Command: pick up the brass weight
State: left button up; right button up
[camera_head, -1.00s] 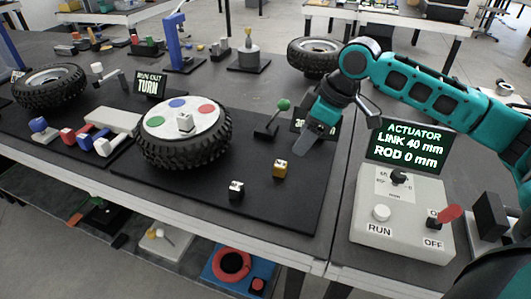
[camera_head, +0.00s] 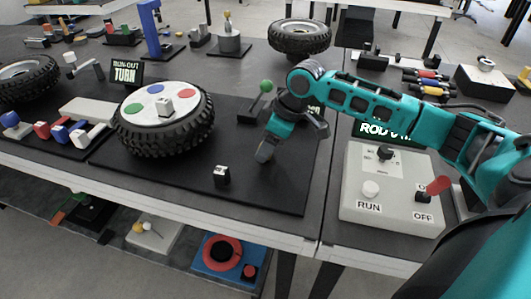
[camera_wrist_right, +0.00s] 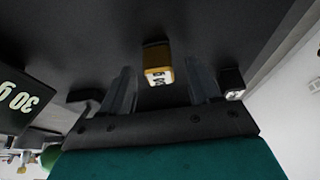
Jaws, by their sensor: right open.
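The brass weight (camera_wrist_right: 157,63) is a small gold block with dark markings on its pale end face. In the right wrist view it sits on the black mat between the lines of my two fingers, near the fingertips, with no finger visibly touching it. My right gripper (camera_head: 264,152) is open and reaches down to the mat in the head view. There it hides most or all of the brass weight. A dark weight with a white top (camera_head: 222,176) stands to the left of the gripper; it also shows at the right of the wrist view (camera_wrist_right: 232,82). My left gripper is not in view.
A wheel with a coloured disc (camera_head: 163,118) stands left on the black mat (camera_head: 270,192). A green-knobbed lever (camera_head: 265,87) is behind the gripper. A control box (camera_head: 385,200) with a red switch lies to the right. The mat's front right is clear.

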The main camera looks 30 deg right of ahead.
jog(key=shift+x, duration=0.8)
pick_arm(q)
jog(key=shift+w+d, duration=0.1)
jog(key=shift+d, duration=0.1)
pick_arm(e)
jog(key=c, duration=1)
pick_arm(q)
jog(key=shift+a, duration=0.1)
pick_arm(e)
jog(key=shift+r, duration=0.1)
jog(key=shift+r, duration=0.6)
pick_arm(q)
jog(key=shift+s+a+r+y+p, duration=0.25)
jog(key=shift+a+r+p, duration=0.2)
jog(key=shift+p, duration=0.6)
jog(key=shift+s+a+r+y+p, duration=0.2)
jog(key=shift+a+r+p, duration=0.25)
jog(key=shift+p, duration=0.55)
pick_arm(e)
jog(key=shift+r, duration=9.45)
